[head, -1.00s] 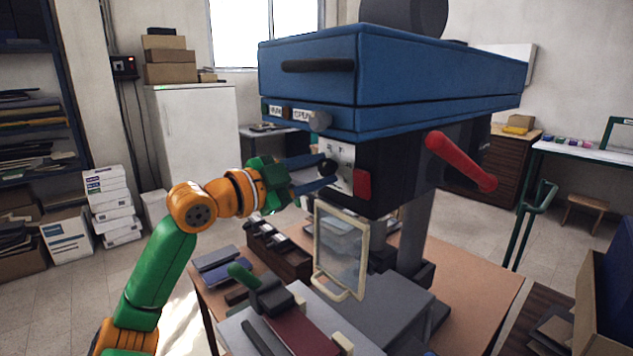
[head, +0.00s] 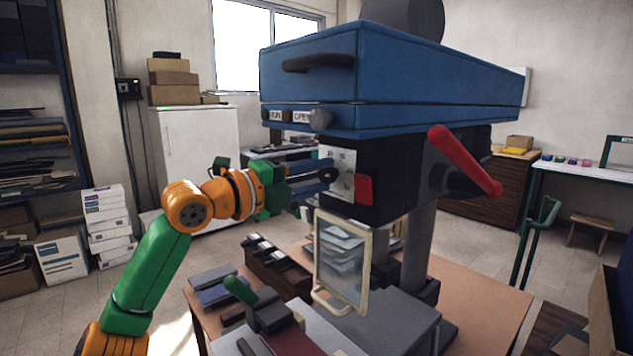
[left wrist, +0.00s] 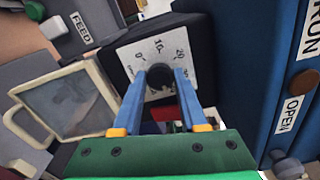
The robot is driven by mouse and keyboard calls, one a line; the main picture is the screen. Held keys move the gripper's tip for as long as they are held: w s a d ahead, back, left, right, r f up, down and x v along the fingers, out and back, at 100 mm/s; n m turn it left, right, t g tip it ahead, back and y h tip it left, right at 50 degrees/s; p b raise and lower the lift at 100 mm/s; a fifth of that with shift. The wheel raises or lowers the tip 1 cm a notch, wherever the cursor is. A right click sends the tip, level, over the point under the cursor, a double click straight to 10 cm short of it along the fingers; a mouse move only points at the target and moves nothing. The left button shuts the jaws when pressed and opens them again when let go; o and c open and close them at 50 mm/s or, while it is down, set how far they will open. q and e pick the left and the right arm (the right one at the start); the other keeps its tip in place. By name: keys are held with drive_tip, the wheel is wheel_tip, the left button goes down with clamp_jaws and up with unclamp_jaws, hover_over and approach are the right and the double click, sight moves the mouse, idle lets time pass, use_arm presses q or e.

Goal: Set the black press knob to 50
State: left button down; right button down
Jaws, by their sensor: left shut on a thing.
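The black press knob (left wrist: 159,77) sits on a white dial plate (left wrist: 141,53) on the dark front of the press head. The marks 0, 10 and 20 show on the plate in the left wrist view; the rest of the scale is hidden or too small to read. My left gripper (left wrist: 161,75) is shut on the knob, one blue finger on each side of it. In the head view the gripper (head: 328,174) reaches the knob from the left, and the dial plate (head: 343,160) is partly covered. The knob's pointer cannot be made out. My right gripper is in neither view.
The blue press head (head: 310,80) is just above the gripper, with RUN and OPEN labels. A red block (head: 364,190) and red lever (head: 465,160) are to the right. A clear framed guard (head: 341,262) hangs below. Free space lies left of the press.

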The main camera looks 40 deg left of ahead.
use_arm(q)
drive_tip(key=m, duration=0.4)
drive_tip(key=shift+r+m+b, duration=0.2)
drive_tip(key=shift+m+b, duration=0.1)
drive_tip(key=shift+b, duration=0.05)
drive_tip(key=shift+r+m, duration=0.1)
drive_tip(key=shift+m, duration=2.4)
drive_tip(key=c, duration=0.8)
unclamp_jaws()
drive_tip(key=shift+c, duration=0.2)
drive_tip(key=o, duration=0.3)
drive_tip(key=shift+o, duration=0.5)
drive_tip(key=shift+w, duration=0.15)
drive_tip(key=shift+f, duration=0.2)
